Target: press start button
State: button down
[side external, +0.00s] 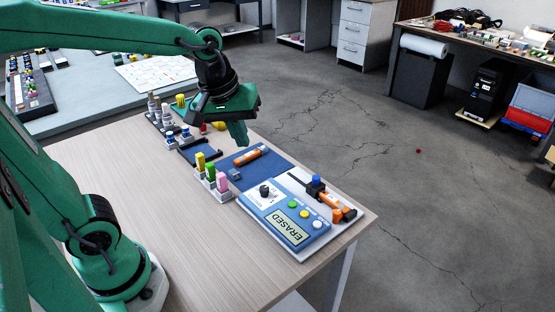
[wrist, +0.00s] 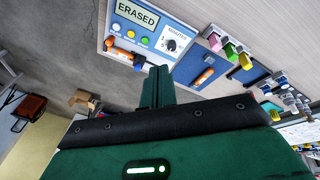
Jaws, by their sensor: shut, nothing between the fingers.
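The blue and white device (side external: 262,213) lies near the right end of the table, and its screen (side external: 288,229) reads ERASED. It has a black knob (side external: 265,191) and a row of green (side external: 292,204), yellow (side external: 304,213) and white (side external: 317,224) round buttons. The same device panel shows at the top of the wrist view (wrist: 185,29), with the knob labelled MINUTES. My gripper (side external: 239,137) is shut and empty, pointing down above the blue mat, apart from the device. Its closed fingers also show in the wrist view (wrist: 158,72).
A blue mat (side external: 272,172) with an orange tool (side external: 250,156) lies behind the device. An orange-and-black tool (side external: 332,203) and a blue-capped item (side external: 316,184) lie along the device's right side. Yellow, green and pink bottles (side external: 211,173) stand left of the mat.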

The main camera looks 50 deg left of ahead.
aim_at(289, 204)
jog(key=w+d+f+n+g, duration=0.2)
jog(key=w+f+n+g, duration=0.1)
jog(key=w+f+n, duration=0.4)
jog(key=shift+w+d+n, duration=0.15)
jog(key=shift+w+n, duration=1.45)
jog(key=shift+w, duration=0.6)
jog(key=shift+f, duration=0.25)
notch_tip(289, 204, down, 14)
jog(key=shift+w+r, duration=0.1)
jog(key=shift+f, duration=1.05)
jog(key=shift+r, duration=0.1)
notch_tip(289, 204, up, 15)
jog(key=shift+w+r, duration=0.15)
jog(key=shift+w, duration=0.15)
